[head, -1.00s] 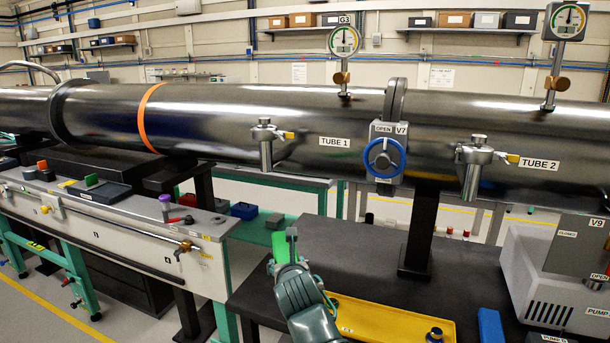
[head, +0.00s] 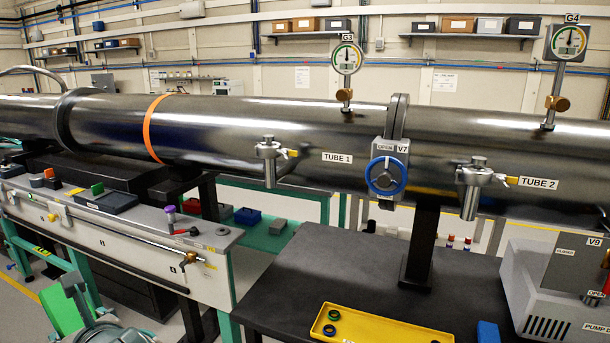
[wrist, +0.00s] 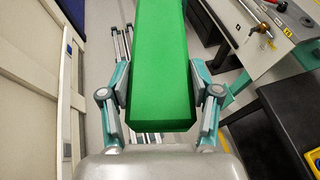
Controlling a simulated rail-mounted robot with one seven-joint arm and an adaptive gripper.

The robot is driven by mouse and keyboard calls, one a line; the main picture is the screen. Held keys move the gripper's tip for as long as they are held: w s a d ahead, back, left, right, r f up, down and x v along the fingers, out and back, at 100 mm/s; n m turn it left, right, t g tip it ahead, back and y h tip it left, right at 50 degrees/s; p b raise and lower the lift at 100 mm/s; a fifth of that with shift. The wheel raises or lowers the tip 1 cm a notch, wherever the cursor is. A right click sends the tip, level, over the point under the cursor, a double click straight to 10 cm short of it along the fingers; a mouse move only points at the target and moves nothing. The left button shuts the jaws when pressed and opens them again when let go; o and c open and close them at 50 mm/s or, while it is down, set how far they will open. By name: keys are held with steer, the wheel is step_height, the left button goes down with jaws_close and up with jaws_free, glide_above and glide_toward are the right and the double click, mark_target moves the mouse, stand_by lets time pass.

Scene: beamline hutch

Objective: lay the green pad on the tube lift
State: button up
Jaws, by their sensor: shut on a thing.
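The green pad (wrist: 160,65) is a long, plain green block held between the two fingers of my gripper (wrist: 158,82) in the wrist view. In the head view the green pad (head: 60,313) shows tilted at the lower left, partly behind my gripper (head: 74,288). It is in front of the bench and apart from the tube. No part is labelled as the tube lift. A black block (head: 90,170) sits under the left part of the long steel tube (head: 230,120), and I cannot tell if it is the lift.
A white-fronted bench (head: 120,238) carries small coloured blocks, a black tray (head: 107,203) and a brass valve. A dark table (head: 310,265) holds a yellow tray (head: 380,325) and a pump (head: 555,290). A black post (head: 422,245) supports the tube. Open floor lies at left.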

steer(key=s+a+r+n+g+y+p, duration=0.1)
steer(key=s+a+r+n+g, duration=0.15)
steer(key=s, duration=0.65)
steer(key=s+a+r+n+g+y+p, duration=0.1)
steer(key=s+a+r, duration=0.15)
steer(key=s, duration=0.55)
steer(key=s+a+r+n+g+y+p, duration=0.1)
steer(key=s+a+r+n+g, duration=0.15)
steer(key=s, duration=0.65)
steer(key=w+d+f+m+t+h+b, duration=0.2)
steer(key=w+d+f+m+t, duration=0.3)
steer(key=w, duration=0.7)
steer(key=w+d+f+m+t+h+b, duration=0.1)
steer(key=w+d+f+h+b, duration=0.15)
steer(key=w+f, duration=0.7)
steer(key=w+d+f+m+t+h+b, duration=0.1)
steer(key=w+d+f+m+t+b, duration=0.25)
steer(key=w, duration=1.05)
steer(key=w+d+f+m+t+h+b, duration=0.1)
steer(key=w+d+f+m+h, duration=0.2)
steer(key=w+d+f, duration=0.35)
steer(key=w+d+f+m+t+h+b, duration=0.1)
steer(key=w+d+f+m+h, duration=0.25)
steer(key=w+d, duration=0.6)
steer(key=w+d+f+m+g+h, duration=0.1)
steer(key=d+m+h, duration=0.4)
steer(key=d, duration=1)
steer(key=shift+w+f+h+b, duration=0.35)
steer(key=shift+f+h, duration=0.25)
steer(key=shift+h, duration=0.3)
